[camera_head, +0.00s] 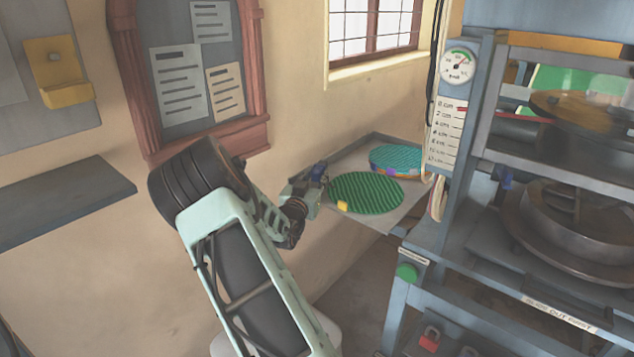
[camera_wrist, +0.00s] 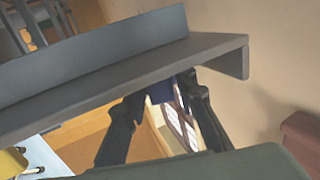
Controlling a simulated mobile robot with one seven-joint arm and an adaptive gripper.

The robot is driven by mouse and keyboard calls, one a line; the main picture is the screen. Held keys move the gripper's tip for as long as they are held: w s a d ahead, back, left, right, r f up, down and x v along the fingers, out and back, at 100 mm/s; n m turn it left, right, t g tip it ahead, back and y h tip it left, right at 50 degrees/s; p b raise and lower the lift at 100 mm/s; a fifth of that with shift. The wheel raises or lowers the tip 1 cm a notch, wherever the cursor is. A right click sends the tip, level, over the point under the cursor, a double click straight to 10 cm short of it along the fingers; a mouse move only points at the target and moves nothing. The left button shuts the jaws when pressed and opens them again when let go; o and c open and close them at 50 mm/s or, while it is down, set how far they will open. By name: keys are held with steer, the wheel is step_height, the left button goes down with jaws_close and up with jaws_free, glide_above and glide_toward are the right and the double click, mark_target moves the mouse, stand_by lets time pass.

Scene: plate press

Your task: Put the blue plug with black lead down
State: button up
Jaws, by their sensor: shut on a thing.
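My gripper (camera_head: 314,184) is at the left edge of the grey shelf, beside the green ribbed disc. In the wrist view its two dark fingers (camera_wrist: 164,108) close on a dark blue piece, the blue plug (camera_wrist: 160,92). The plug shows only in part, just below the grey shelf edge in that picture. In the head view a small dark blue patch shows at the gripper's tip. I cannot make out the black lead. I cannot tell whether the plug touches the shelf.
The grey shelf (camera_head: 389,219) holds a green ribbed disc (camera_head: 365,193), a blue ribbed disc (camera_head: 396,157) and a yellow block (camera_head: 342,206). The press frame (camera_head: 455,187) with a gauge (camera_head: 458,65) stands close on the right. A wall board (camera_head: 262,75) hangs behind my arm.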

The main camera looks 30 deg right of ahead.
steer(key=shift+f, duration=0.6)
steer(key=shift+f, duration=0.15)
steer(key=o, duration=1.2)
steer(key=shift+c, duration=0.2)
